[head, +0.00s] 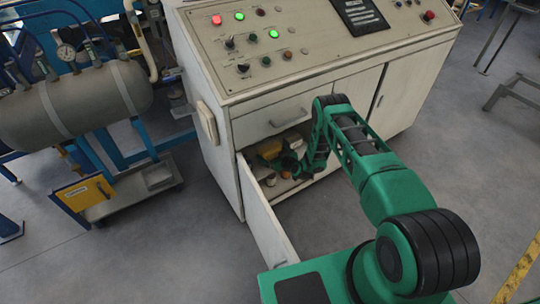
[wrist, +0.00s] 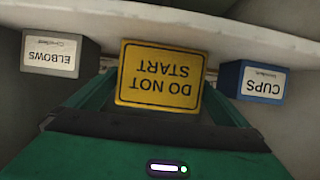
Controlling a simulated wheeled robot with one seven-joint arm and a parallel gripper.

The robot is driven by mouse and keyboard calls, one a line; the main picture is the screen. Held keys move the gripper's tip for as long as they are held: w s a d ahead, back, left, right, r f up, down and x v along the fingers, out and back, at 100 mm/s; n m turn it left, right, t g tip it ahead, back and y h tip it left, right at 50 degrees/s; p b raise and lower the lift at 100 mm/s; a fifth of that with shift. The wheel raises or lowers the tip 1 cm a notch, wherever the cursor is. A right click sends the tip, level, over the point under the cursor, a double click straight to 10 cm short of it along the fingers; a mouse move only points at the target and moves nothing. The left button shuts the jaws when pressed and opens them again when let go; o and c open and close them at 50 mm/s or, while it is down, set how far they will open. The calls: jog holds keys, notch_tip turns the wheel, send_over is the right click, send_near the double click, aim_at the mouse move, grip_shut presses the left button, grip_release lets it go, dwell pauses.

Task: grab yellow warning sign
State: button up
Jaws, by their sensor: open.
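The yellow warning sign (wrist: 160,77), a rectangular plate with black "DO NOT START" lettering, appears upside down in the middle of the wrist view. My gripper (wrist: 162,98) is open, with its green sides to the left and right of the sign's lower part in the picture. I cannot tell whether the fingers touch the sign. In the head view my gripper (head: 291,164) is inside the open cabinet compartment, beside a yellow object (head: 269,149). That object is too small to read there. My arm hides part of the compartment.
The cabinet door (head: 265,222) stands open. A cart with a yellow panel (head: 84,193) is at left.

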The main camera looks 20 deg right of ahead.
jog(key=shift+w+a+f, duration=0.2)
jog(key=shift+w+f, duration=0.05)
jog(key=shift+w, duration=0.35)
jog(key=shift+c, duration=0.3)
jog(key=c, duration=0.8)
jog(key=shift+r, duration=0.15)
